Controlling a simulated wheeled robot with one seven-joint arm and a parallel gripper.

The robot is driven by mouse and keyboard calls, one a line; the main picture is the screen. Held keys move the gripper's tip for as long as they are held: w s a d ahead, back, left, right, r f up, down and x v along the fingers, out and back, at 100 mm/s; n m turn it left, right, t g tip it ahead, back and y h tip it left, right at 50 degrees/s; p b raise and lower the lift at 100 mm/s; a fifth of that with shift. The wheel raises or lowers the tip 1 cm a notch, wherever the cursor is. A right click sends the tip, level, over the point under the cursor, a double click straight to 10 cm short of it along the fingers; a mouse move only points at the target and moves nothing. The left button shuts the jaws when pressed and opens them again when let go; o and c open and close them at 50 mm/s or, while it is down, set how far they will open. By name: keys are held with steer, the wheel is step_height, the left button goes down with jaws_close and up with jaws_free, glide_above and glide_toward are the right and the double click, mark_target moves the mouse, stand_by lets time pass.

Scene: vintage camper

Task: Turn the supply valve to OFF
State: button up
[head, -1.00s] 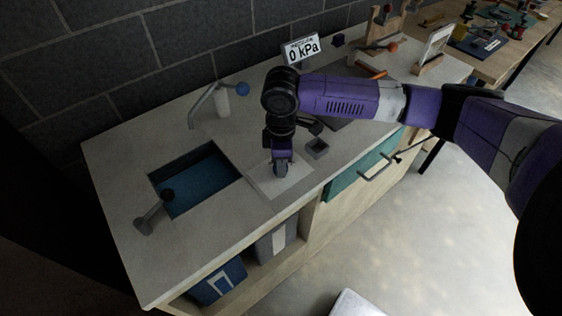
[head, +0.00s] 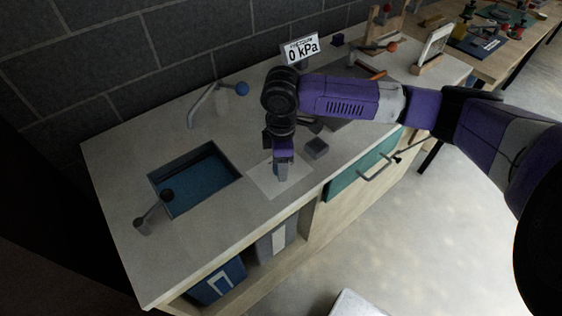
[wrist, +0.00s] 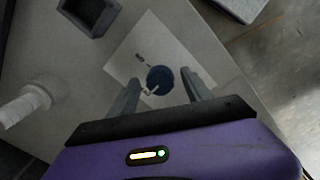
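A round dark blue knob (wrist: 160,79), apparently the supply valve, sits on a pale plate (wrist: 196,52) on the counter. A short light piece shows at the knob's near edge. My gripper (wrist: 160,82) is open, with one finger on each side of the knob and visible gaps in the wrist view; I cannot tell whether the tips reach down to its height. In the head view my gripper (head: 281,175) points down over the plate (head: 264,181) and hides the knob.
A small grey open box (head: 317,148) stands just right of my gripper. A sink (head: 200,178) lies to the left, with a black-tipped lever (head: 150,216) and a blue-tipped faucet (head: 215,95).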

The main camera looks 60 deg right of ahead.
steer(key=shift+r, duration=0.1)
step_height(320, 180, up, 8)
steer(key=shift+s+a+f+b, duration=0.15)
steer(key=shift+f+b, duration=0.05)
steer(key=shift+b, duration=0.3)
stand_by(0.4)
